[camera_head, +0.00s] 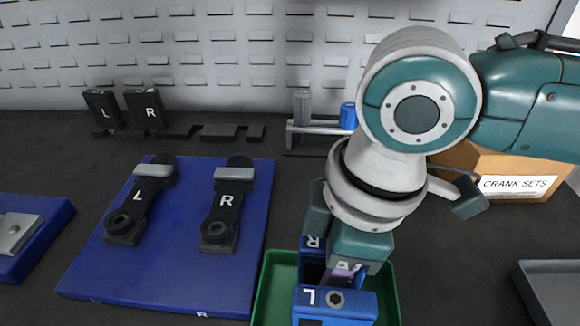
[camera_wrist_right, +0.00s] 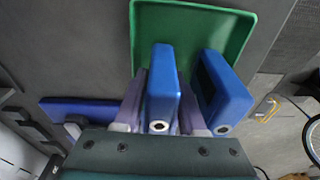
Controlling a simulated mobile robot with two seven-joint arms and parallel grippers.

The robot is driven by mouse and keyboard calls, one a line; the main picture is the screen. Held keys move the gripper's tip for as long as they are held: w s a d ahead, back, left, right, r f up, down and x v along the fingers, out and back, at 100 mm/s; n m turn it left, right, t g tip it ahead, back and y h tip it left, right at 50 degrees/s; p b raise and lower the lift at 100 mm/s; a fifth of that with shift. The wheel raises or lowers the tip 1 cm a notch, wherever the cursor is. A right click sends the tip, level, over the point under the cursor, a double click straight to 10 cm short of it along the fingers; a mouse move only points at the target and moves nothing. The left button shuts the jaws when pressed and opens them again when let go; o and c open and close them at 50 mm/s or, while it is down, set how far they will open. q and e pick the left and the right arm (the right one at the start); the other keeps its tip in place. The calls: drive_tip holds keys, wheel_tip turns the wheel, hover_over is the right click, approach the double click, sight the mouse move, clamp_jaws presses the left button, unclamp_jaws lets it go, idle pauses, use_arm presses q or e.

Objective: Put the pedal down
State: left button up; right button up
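A blue pedal marked R (camera_head: 312,243) is at the green tray, partly hidden behind my right gripper (camera_head: 342,272). In the right wrist view this blue pedal (camera_wrist_right: 163,75) stands between the two fingers of my right gripper (camera_wrist_right: 161,100), which are closed against its sides. I cannot tell whether it touches the tray floor. A second blue pedal, marked L (camera_head: 358,308), is nearer me in the tray; it also shows in the right wrist view (camera_wrist_right: 228,90), apart from the fingers. My left gripper is not in view.
The green tray (camera_head: 264,290) lies right of a blue mat (camera_head: 180,270) with cranks L (camera_head: 140,200) and R (camera_head: 228,200). A crank sets box (camera_head: 480,160) is behind my right arm. A grey tray (camera_head: 550,285) is at the right. A small stand (camera_head: 302,120) is behind.

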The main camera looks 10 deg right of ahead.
drive_tip(key=r+p, duration=0.1)
drive_tip(key=r, duration=0.3)
drive_tip(key=d+r, duration=0.1)
drive_tip(key=r, duration=0.3)
drive_tip(key=r+p, duration=0.1)
drive_tip(key=r, duration=0.3)
drive_tip(key=shift+s+d+r+p, duration=0.1)
drive_tip(key=shift+s+d+p, duration=0.2)
drive_tip(key=shift+d, duration=0.05)
